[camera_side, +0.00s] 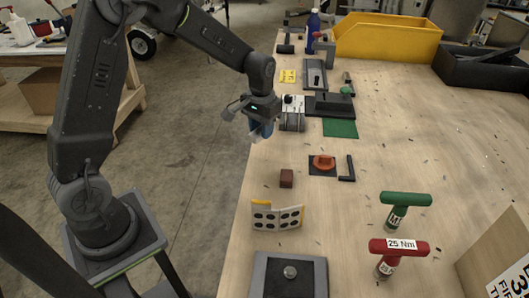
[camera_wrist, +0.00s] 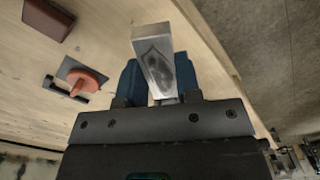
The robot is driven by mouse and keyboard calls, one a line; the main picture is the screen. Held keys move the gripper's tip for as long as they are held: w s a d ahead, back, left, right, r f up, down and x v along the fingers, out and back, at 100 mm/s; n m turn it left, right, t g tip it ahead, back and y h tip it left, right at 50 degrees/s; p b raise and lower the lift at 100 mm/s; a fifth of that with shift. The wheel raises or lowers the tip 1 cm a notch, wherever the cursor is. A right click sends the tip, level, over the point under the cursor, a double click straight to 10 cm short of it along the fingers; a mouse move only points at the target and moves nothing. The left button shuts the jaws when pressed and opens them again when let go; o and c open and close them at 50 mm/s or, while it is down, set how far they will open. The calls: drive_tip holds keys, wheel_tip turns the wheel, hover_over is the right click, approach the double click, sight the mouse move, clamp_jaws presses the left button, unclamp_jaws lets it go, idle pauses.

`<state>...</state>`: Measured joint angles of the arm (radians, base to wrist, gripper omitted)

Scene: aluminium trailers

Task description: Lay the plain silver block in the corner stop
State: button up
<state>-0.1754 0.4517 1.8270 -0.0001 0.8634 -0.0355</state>
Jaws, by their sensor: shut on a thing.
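My gripper (camera_side: 261,130) hangs at the left edge of the bench, with its blue fingers pointing down. In the wrist view my gripper (camera_wrist: 158,76) is shut on a plain silver block (camera_wrist: 153,48), which sticks out past the fingertips. In the side view the block is mostly hidden by the fingers. A black L-shaped piece (camera_side: 348,169), which looks like the corner stop, lies on the bench to the right and nearer the camera. It also shows in the wrist view (camera_wrist: 62,91). The block is well apart from it.
An orange round piece (camera_side: 324,161) sits on a dark pad (camera_side: 315,171) beside the L-shaped piece. A brown block (camera_side: 287,178) and a yellow-and-white holed plate (camera_side: 276,216) lie nearer. Green (camera_side: 406,199) and red (camera_side: 398,247) T-handles stand at right. Bench right of centre is mostly clear.

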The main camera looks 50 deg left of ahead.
sight(342, 167)
drive_tip(key=d+f+m, duration=0.1)
drive_tip(key=d+m, duration=0.1)
drive_tip(key=shift+s+d+f, duration=0.35)
drive_tip(key=shift+d, duration=0.05)
drive_tip(key=w+d+n, duration=0.1)
drive_tip(key=w+d, duration=0.1)
drive_tip(key=w+d+r+n, duration=0.1)
drive_tip(key=w+d, duration=0.1)
drive_tip(key=w, duration=0.1)
drive_tip(key=w+d+n, duration=0.1)
drive_tip(key=w+d, duration=0.1)
drive_tip(key=w, duration=0.1)
drive_tip(key=shift+w+r, duration=0.1)
drive_tip(key=shift+r, duration=0.25)
drive_tip(key=w+d+r+n, duration=0.2)
drive_tip(key=w+d+n, duration=0.4)
drive_tip(key=d, duration=0.4)
drive_tip(key=shift+a+f, duration=0.1)
drive_tip(key=shift+f, duration=3.3)
drive_tip(key=shift+f, duration=0.25)
drive_tip(key=shift+s+f, duration=0.1)
drive_tip(key=shift+f, duration=0.3)
